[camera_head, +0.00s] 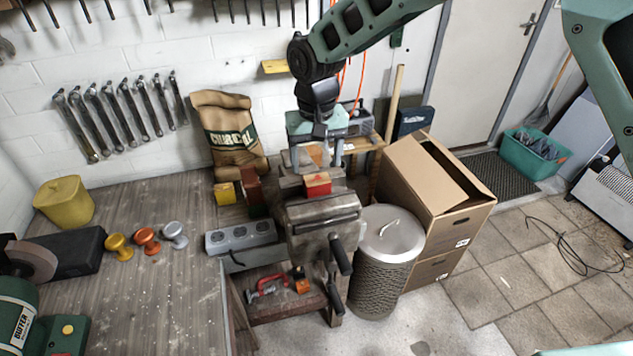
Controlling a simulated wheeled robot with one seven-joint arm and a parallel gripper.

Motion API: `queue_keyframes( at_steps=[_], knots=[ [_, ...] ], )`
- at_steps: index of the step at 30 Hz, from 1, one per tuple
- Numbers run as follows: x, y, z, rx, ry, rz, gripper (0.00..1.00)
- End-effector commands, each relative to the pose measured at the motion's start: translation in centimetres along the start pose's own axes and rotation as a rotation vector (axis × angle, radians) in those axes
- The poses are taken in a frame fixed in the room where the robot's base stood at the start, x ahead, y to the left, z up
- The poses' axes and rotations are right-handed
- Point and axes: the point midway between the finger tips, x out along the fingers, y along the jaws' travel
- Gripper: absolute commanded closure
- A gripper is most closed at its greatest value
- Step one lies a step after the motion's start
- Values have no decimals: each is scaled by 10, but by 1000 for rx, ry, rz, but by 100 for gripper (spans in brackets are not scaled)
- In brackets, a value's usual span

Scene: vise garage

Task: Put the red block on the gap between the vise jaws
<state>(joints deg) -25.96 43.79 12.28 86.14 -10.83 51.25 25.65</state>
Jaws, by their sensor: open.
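The red block (317,184) rests on top of the vise (322,213), at its jaws. The fingers look clear of the block, though the small gap is hard to judge. Part of the vise's rear is hidden behind the block and my gripper.
A grey power strip (241,235), a dark red block (251,191) and a yellow box (225,194) are left of the vise. A lidded metal bin (386,262) and cardboard boxes (437,195) stand right. The workbench (165,285) has free room at its front.

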Motion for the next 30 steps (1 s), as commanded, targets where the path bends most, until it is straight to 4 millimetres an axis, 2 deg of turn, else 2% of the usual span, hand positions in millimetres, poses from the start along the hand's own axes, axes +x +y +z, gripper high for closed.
queue_keyframes(
  at_steps=[6, 14, 17, 20, 23, 27, 30],
  knots=[
    [-32, 0, 0, 0, 2, -1, 28],
    [-42, 0, 0, 0, -2, 0, 28],
    [-47, -1, 7, -11, 0, -5, 28],
    [-58, -3, 32, -50, -2, -23, 28],
    [-73, -6, 79, -119, -1, -47, 28],
    [-86, 0, 165, -227, 5, -72, 28],
    [-86, 10, 224, -294, 12, -75, 28]
  ],
)
